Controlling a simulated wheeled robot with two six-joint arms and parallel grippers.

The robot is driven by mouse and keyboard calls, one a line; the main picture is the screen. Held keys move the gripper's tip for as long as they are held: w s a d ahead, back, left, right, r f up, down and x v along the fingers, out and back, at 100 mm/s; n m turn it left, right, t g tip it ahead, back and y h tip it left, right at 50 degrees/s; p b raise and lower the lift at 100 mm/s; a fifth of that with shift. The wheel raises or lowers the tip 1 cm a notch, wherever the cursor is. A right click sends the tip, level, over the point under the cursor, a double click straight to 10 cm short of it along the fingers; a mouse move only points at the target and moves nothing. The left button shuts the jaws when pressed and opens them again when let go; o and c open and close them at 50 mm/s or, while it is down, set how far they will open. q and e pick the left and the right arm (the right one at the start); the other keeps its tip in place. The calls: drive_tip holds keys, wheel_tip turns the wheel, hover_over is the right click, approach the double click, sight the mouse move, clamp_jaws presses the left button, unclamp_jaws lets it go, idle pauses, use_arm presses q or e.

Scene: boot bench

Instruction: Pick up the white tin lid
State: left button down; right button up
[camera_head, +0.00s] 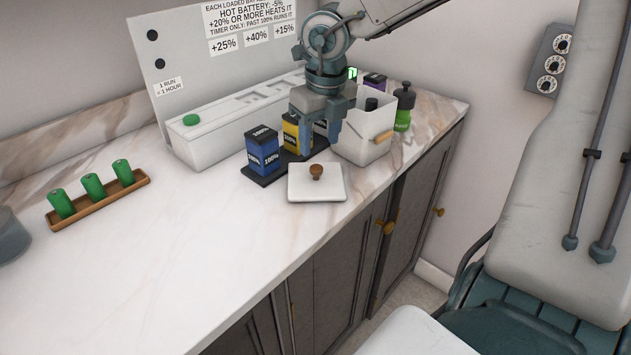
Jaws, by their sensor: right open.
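The white tin lid (302,187) lies flat on the marble counter, near its front edge. It is a square white plate with a round brown knob (316,171) in the middle. My right gripper (320,146) points down just above and behind the knob, open, with its fingers apart and nothing seen between them. It does not appear to touch the lid. An open white tin (356,149) with a wooden handle stands behind and to the right of the lid, with a dark object showing inside. My left gripper is not in view.
Blue (262,152) and yellow (291,131) battery boxes stand on a dark tray close behind the lid. A green-and-black bottle (404,105) stands beyond the tin. A wooden rack (99,202) of green cylinders sits left.

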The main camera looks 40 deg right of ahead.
sight(316, 167)
drive_tip(key=shift+w+f, duration=0.2)
drive_tip(key=shift+f, duration=0.9)
drive_tip(key=shift+w+f+p, duration=0.2)
drive_tip(key=shift+f+p, duration=0.35)
drive_tip(key=shift+f, duration=1.7)
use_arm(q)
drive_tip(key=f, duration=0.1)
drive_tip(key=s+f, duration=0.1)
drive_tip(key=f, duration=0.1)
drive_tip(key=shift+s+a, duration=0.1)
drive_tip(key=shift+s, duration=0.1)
use_arm(e)
drive_tip(key=shift+c, duration=0.4)
clamp_jaws()
